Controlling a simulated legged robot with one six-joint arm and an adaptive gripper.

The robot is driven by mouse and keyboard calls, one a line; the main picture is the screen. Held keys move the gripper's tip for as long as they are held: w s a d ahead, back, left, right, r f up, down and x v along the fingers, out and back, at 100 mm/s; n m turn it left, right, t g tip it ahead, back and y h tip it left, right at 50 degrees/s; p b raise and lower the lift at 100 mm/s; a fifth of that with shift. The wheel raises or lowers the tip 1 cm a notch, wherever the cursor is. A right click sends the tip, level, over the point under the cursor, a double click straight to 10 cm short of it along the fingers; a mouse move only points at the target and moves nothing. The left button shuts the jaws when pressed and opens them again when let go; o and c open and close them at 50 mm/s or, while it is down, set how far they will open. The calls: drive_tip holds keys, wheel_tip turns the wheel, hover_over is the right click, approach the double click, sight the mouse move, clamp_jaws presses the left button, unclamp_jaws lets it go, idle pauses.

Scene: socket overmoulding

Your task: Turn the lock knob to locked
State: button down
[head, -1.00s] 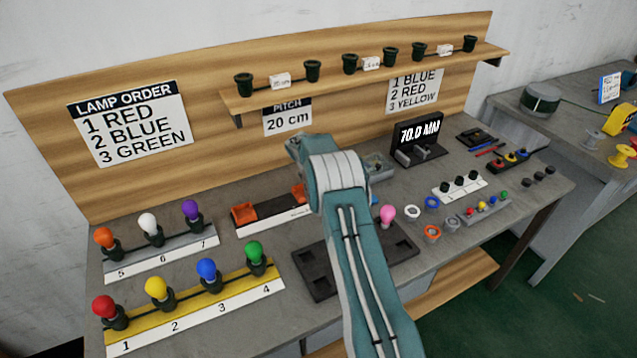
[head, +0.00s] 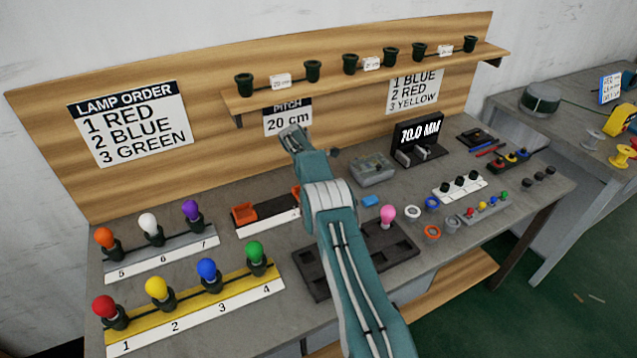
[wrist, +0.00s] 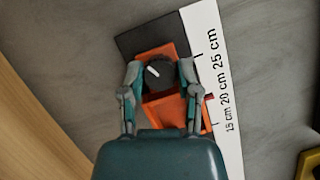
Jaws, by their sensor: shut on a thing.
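In the wrist view, the lock knob (wrist: 160,76) is a dark round knob with a white pointer line, set on an orange block (wrist: 156,53). The pointer aims up and to the left in the picture. My gripper (wrist: 160,73) has one finger on each side of the knob and is shut on it. The block sits on a dark rail beside a white scale (wrist: 213,62) marked 15, 20 and 25 cm. In the head view, an orange block (head: 244,214) stands on the left part of the rail; my arm hides the rail's right part and my fingers.
A yellow lamp board (head: 190,306) and a grey lamp board (head: 160,257) stand at the left. A dark tray (head: 312,284) lies in front of the rail. A sign (head: 288,118) reads PITCH 20 cm.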

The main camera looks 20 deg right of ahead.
drive_tip(key=shift+w+a+f+m+g, duration=0.15)
drive_tip(key=shift+m+g, duration=0.15)
drive_tip(key=shift+m, duration=0.4)
drive_tip(key=shift+c, duration=1.6)
unclamp_jaws()
drive_tip(key=shift+n, duration=0.3)
